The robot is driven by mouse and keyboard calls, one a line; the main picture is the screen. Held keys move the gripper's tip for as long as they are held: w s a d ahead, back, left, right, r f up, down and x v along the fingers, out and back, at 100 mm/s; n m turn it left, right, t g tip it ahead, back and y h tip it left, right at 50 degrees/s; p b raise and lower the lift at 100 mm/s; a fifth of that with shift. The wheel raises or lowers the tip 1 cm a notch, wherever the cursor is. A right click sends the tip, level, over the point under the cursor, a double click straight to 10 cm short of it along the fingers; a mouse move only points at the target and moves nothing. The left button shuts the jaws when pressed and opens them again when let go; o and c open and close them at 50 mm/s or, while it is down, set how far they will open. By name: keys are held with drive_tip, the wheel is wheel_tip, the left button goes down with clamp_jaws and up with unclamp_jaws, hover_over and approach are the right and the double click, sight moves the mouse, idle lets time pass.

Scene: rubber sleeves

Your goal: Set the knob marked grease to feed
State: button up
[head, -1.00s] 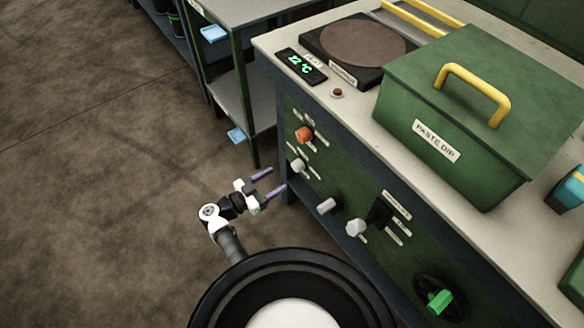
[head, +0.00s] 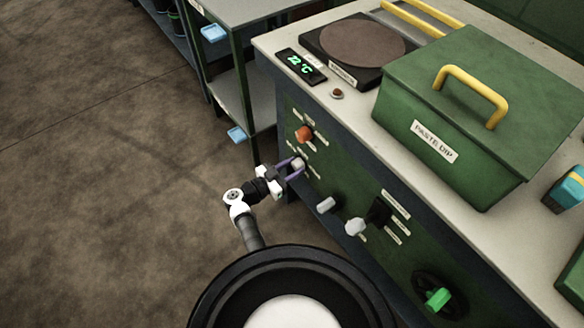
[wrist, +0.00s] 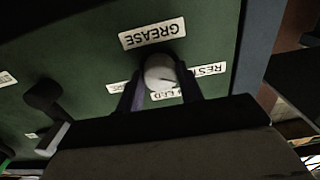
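The grease knob (wrist: 160,72) is a small pale round knob on the green panel; it also shows in the head view (head: 298,163). The label reading GREASE (wrist: 153,33) appears upside down in the wrist view. A label reading REST (wrist: 208,70) is at the knob's right, and a partly covered label ending in "EED" (wrist: 166,95) is below it. The knob's exact pointing is unclear. My gripper (head: 290,168) has its purple fingers on either side of the knob, very close to it. I cannot tell whether both fingers press on it.
An orange knob (head: 304,134) is above, and other pale knobs (head: 326,204) (head: 355,227) are to the right. A black switch (head: 379,211) and a green-handled valve (head: 437,299) are further right. A shelf cart (head: 240,60) stands behind. The floor at left is clear.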

drive_tip(key=c, duration=0.4)
drive_tip(key=shift+m, duration=0.3)
drive_tip(key=m+b, duration=0.2)
drive_tip(key=m, duration=0.3)
drive_tip(key=shift+f+m, duration=0.15)
drive_tip(key=shift+m, duration=0.15)
drive_tip(key=m+b, duration=0.2)
drive_tip(key=m, duration=0.3)
drive_tip(key=shift+b, duration=0.4)
drive_tip(key=shift+m, duration=0.4)
drive_tip(key=o, duration=1)
drive_tip(key=shift+c, duration=0.2)
